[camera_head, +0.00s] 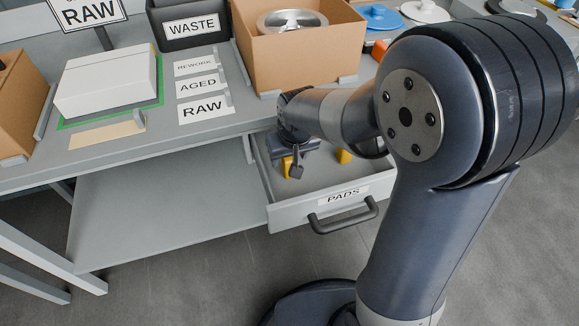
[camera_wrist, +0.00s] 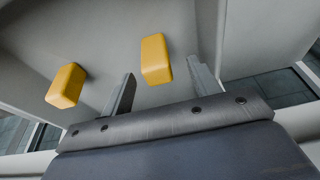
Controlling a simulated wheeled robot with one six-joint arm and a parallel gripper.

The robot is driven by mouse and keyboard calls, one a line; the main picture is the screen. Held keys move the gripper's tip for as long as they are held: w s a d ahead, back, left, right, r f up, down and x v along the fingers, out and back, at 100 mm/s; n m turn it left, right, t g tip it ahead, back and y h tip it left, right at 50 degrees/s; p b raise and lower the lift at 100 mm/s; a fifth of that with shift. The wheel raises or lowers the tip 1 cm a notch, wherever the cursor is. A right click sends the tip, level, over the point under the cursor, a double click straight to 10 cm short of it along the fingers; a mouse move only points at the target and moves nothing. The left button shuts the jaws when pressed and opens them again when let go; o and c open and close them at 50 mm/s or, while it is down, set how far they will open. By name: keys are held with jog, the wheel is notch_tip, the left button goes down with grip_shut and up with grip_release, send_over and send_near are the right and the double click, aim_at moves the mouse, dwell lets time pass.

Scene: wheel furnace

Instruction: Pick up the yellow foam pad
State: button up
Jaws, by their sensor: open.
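Two yellow foam pads lie in the open drawer (camera_head: 283,216) labelled PADS. In the wrist view one pad (camera_wrist: 156,59) is between and just beyond my fingers, and the other pad (camera_wrist: 66,86) is off to the left, outside them. In the head view, yellow parts of a pad (camera_head: 343,156) and of another pad (camera_head: 288,168) show beside my gripper (camera_head: 297,165). My gripper reaches down into the drawer, its fingers (camera_wrist: 163,90) apart with nothing held. My arm and gripper hide part of the drawer and pads in the head view.
The drawer's front has a dark handle (camera_head: 343,217). Above it is the grey bench with a white box (camera_head: 106,82), a cardboard box (camera_head: 299,51) holding a metal part, a dark WASTE bin (camera_head: 189,23) and REWORK, AGED and RAW labels. A lower shelf (camera_head: 160,210) is bare.

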jog(key=shift+w+f, duration=0.25)
jog(key=shift+f, duration=0.1)
jog(key=b+x, duration=0.1)
jog(key=x, duration=0.4)
jog(key=shift+w+d+b, duration=0.15)
jog(key=shift+w+b, duration=0.25)
jog(key=shift+r, duration=0.1)
jog(key=shift+c, duration=0.6)
jog(key=c, duration=0.9)
